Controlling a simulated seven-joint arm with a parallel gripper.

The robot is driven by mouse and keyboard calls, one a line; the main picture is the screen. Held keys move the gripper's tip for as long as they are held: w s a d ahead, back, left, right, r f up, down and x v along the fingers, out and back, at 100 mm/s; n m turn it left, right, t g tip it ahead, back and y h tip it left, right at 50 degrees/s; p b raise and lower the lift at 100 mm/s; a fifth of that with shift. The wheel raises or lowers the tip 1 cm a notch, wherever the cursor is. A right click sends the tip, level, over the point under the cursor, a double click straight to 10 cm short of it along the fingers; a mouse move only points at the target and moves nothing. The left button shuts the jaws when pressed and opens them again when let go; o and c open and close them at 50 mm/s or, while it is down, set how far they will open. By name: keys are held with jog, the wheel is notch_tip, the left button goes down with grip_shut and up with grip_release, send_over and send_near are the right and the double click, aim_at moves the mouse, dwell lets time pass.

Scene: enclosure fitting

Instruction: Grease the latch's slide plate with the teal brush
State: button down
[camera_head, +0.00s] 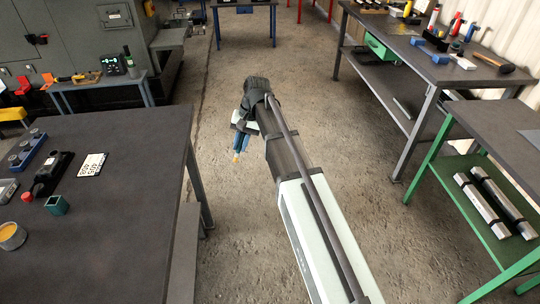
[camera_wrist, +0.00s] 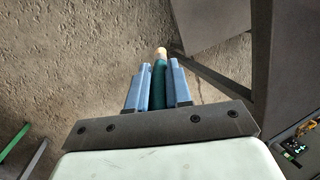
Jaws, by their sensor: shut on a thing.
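My gripper (camera_head: 240,142) hangs over the open floor, right of the dark table at the left. In the wrist view its two blue fingers (camera_wrist: 157,88) are shut on the teal brush (camera_wrist: 159,82). The brush's pale tan end (camera_wrist: 161,53) points away past the fingertips. In the head view, a small yellowish tip (camera_head: 236,158) shows below the fingers. A black part with a red knob (camera_head: 50,174) lies on the table; I cannot tell whether it is the latch. No slide plate can be made out for sure.
The dark table (camera_head: 120,235) also holds a round tin with yellow contents (camera_head: 11,236), a teal square cup (camera_head: 57,205), a white printed card (camera_head: 92,164) and a blue rack (camera_head: 27,150). Grey cabinets stand behind. Benches (camera_head: 440,62) line the right. The concrete floor between is clear.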

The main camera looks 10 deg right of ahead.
jog(key=w+a+r, duration=0.1)
jog(key=a+r, duration=0.4)
jog(key=a, duration=1.1)
jog(key=w+a+r+n, duration=0.1)
jog(key=a+r, duration=0.4)
jog(key=a, duration=1.1)
jog(key=w+a+r, duration=0.1)
jog(key=a+r, duration=0.5)
jog(key=a, duration=1.1)
jog(key=s+a+r, duration=0.2)
jog(key=a, duration=0.5)
jog(key=s+a+r, duration=0.2)
jog(key=s+a, duration=0.1)
jog(key=a, duration=0.5)
jog(key=shift+n+g, duration=0.3)
jog(key=shift+w+d+f, duration=0.15)
jog(key=shift+f, duration=1.05)
jog(key=shift+w+d+f, duration=0.1)
jog(key=shift+d+f, duration=0.05)
jog(key=shift+f, duration=1.05)
jog(key=shift+r, duration=0.1)
